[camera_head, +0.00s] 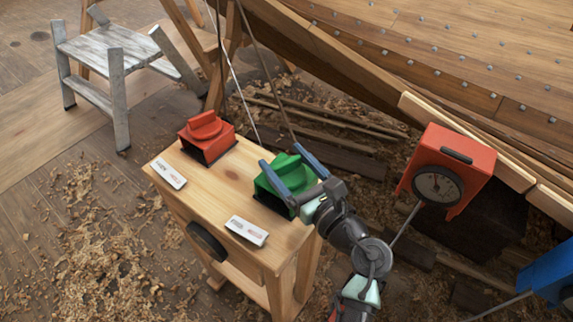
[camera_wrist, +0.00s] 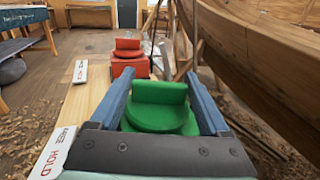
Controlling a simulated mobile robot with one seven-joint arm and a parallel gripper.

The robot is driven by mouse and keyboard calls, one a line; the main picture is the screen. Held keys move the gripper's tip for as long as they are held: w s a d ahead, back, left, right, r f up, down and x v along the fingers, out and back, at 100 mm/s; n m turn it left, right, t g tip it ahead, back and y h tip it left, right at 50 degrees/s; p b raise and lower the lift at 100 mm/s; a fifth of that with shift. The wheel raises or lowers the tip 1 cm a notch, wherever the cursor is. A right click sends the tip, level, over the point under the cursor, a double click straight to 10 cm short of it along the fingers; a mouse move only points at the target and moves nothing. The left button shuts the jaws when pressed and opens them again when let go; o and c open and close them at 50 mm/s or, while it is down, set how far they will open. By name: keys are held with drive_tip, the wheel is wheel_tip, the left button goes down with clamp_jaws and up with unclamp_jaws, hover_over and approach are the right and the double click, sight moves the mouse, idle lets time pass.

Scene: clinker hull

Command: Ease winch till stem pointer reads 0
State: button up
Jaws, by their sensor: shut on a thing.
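A green winch knob (camera_head: 287,164) on a green housing (camera_head: 263,190) sits on the right part of a wooden stand (camera_head: 222,188). My gripper (camera_head: 281,156) is shut on the green knob, its blue fingers on either side of it. The wrist view shows the knob's upright grip (camera_wrist: 160,92) between the fingers. A red winch (camera_head: 205,132) stands on the far left of the stand, untouched. A red gauge box (camera_head: 455,160) with a round dial (camera_head: 437,186) is by the hull at right; its reading is too small to tell. A blue box (camera_head: 550,277) is cut off at the right edge.
A white card (camera_head: 246,231) lies before the green winch; in the wrist view it shows "HOLD". Another card (camera_head: 168,174) lies before the red winch. The planked hull (camera_head: 420,50) rises at right. A grey stool (camera_head: 110,55) stands back left. Shavings cover the floor.

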drive_tip(key=shift+y, duration=0.3)
drive_tip(key=o, duration=1.2)
drive_tip(key=v, duration=1.3)
drive_tip(key=shift+r, duration=0.15)
